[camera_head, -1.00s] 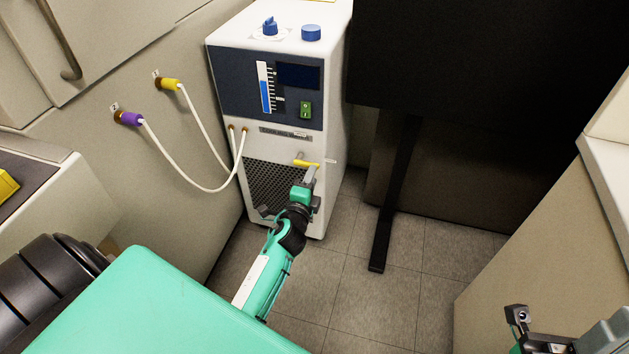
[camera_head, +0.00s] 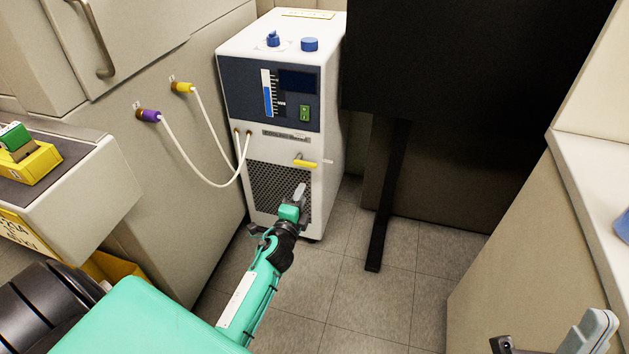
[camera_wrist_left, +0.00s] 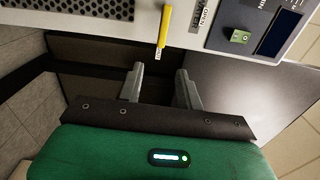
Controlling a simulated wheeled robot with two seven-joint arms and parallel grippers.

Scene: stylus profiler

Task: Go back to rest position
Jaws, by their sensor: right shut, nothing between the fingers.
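My left gripper (camera_head: 298,197) is in front of the dark grille of the white cooling unit (camera_head: 328,170), below its yellow valve handle (camera_head: 305,163). In the left wrist view, the two grey fingers of my left gripper (camera_wrist_left: 160,78) stand apart with nothing between them. The yellow handle (camera_wrist_left: 164,30) lies beyond the fingertips, clear of them. My right gripper (camera_head: 596,325) shows partly at the bottom right corner, shut and empty, away from any object; its lower part is cut off.
White hoses run from the unit to a purple fitting (camera_head: 149,115) and a yellow fitting (camera_head: 183,87) on the wall. A black stand leg (camera_head: 390,200) is right of the unit. A pale counter (camera_head: 590,175) is at the right. A yellow box (camera_head: 35,165) sits on the left bench. Floor between is clear.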

